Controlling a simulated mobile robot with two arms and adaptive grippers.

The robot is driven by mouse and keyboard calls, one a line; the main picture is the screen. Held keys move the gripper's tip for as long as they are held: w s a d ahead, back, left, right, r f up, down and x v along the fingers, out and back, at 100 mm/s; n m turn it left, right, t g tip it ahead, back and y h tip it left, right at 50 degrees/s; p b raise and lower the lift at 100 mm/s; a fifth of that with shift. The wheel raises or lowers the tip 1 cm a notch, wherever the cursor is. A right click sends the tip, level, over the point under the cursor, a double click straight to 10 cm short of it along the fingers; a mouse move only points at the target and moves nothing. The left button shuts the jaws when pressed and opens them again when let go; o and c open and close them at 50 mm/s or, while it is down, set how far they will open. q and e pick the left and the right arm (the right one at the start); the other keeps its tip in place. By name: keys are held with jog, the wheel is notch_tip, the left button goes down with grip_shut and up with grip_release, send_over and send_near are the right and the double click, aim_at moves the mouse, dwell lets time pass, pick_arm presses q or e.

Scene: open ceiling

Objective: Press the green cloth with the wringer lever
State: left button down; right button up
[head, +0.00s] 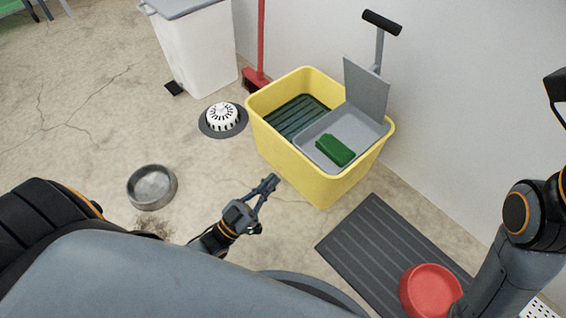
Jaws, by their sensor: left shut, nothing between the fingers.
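The green cloth (334,149) lies folded in the grey wringer tray (313,152) at the right side of the yellow bucket (310,188). The wringer lever (381,24) has a black grip and stands up above a grey press plate (366,90). The plate is raised, tilted up behind the cloth and apart from it. My left gripper (273,179) is shut and empty, in front of the bucket's near left side, below the rim in the picture. I cannot tell if it touches the bucket. My right arm is at the right edge; its gripper is out of view.
A dark ribbed mat (375,245) with a red bowl (432,290) lies at the lower right. A metal bowl (152,187) and a white domed drain (223,117) are on the left floor. A white bin (200,50) and red broom (259,50) stand behind. A wall is at right.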

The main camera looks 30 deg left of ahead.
pick_arm(q)
jog(key=shift+v, duration=1.55)
